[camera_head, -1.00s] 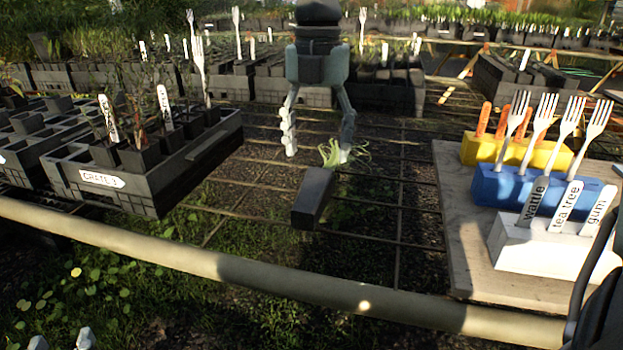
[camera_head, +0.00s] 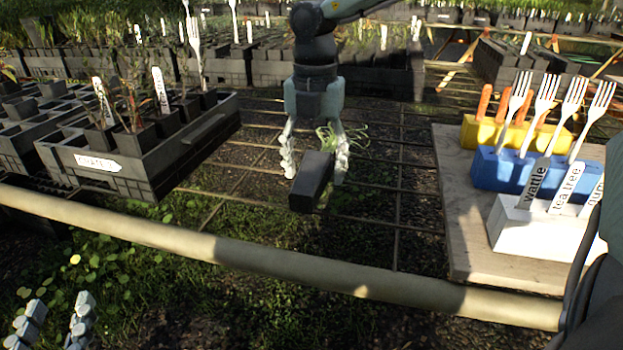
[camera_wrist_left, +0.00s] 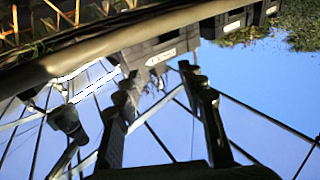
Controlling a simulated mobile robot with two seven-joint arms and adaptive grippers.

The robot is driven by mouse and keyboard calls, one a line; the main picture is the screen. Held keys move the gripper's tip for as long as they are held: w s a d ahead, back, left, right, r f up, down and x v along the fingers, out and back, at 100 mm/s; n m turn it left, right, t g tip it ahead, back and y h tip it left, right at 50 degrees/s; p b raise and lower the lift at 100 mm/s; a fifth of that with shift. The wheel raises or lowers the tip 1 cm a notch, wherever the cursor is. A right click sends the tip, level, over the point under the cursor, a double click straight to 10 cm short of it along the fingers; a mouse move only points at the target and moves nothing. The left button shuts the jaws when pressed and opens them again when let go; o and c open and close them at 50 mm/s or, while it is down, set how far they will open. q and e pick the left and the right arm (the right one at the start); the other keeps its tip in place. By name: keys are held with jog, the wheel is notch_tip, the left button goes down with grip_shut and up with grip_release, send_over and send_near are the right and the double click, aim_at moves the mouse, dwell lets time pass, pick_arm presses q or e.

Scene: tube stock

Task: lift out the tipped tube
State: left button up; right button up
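The tipped tube (camera_head: 311,183) is a dark square pot lying on its side over the wire mesh, with its near end toward me. A pale green seedling (camera_head: 346,137) sticks out of its far end. My right gripper (camera_head: 314,174) points down over it from behind. Its fingers stand apart, one on each side of the tube, and look open; I cannot tell whether they touch it. My left gripper (camera_head: 54,325) is low at the bottom left, open and empty, away from the tube. Its two separated fingers also show in the left wrist view (camera_wrist_left: 162,95).
A black crate (camera_head: 135,180) of tubes with a white label stands left of the tipped tube. A pale rail (camera_head: 300,273) crosses in front. A wooden board (camera_head: 462,225) at right holds yellow, blue and white blocks with forks and name tags.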

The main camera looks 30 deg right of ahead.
jog(key=c, duration=1.2)
